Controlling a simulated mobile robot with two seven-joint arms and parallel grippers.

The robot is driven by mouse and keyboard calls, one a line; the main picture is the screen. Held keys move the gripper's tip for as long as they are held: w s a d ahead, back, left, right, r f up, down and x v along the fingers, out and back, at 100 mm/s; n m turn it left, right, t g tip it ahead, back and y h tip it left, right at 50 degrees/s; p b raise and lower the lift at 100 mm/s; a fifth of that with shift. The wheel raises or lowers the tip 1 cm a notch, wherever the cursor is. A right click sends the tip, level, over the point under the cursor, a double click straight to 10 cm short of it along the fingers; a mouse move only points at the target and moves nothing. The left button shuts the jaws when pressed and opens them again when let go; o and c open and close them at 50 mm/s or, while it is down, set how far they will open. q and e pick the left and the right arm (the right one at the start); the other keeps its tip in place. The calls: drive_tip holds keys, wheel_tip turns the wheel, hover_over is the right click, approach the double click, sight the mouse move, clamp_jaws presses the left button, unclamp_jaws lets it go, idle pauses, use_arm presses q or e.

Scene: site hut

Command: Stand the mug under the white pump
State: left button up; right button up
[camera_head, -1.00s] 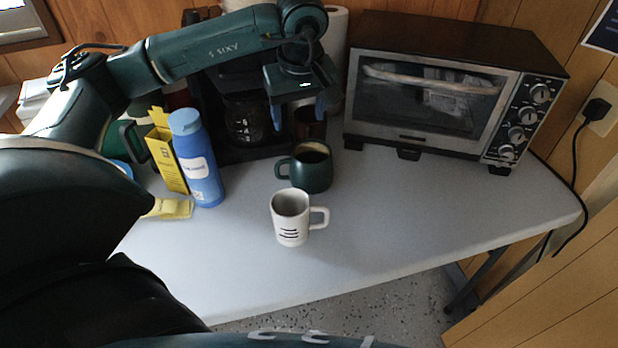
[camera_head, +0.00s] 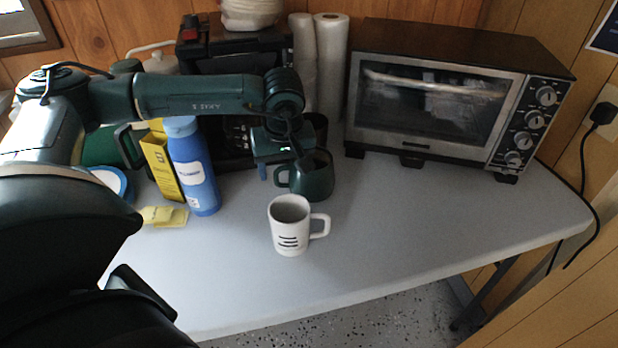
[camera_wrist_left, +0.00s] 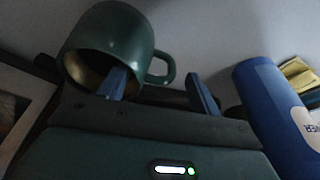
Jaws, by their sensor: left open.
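A dark green mug (camera_head: 318,182) stands upright on the table, its handle on the left. My left gripper (camera_head: 283,170) is open and low over its handle side. In the left wrist view the green mug (camera_wrist_left: 125,35) shows its mouth; one blue finger overlaps the mouth, and the handle lies between the open fingers (camera_wrist_left: 158,88). I cannot tell whether they touch it. A white mug with black stripes (camera_head: 289,228) stands in front. A white object (camera_head: 160,62) with a thin arched part is at the back left, mostly hidden; I cannot tell if it is the white pump.
A blue bottle (camera_head: 194,172), yellow box (camera_head: 161,165) and yellow cloth (camera_head: 163,217) are left of the mugs. A black coffee machine (camera_head: 225,55) stands behind my arm. A toaster oven (camera_head: 430,100) and paper rolls (camera_head: 330,65) are at the back. The table's front right (camera_head: 420,225) is clear.

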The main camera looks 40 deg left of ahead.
use_arm(q)
drive_tip(key=x, duration=0.3)
drive_tip(key=shift+f, duration=0.15)
drive_tip(key=shift+c, duration=0.2)
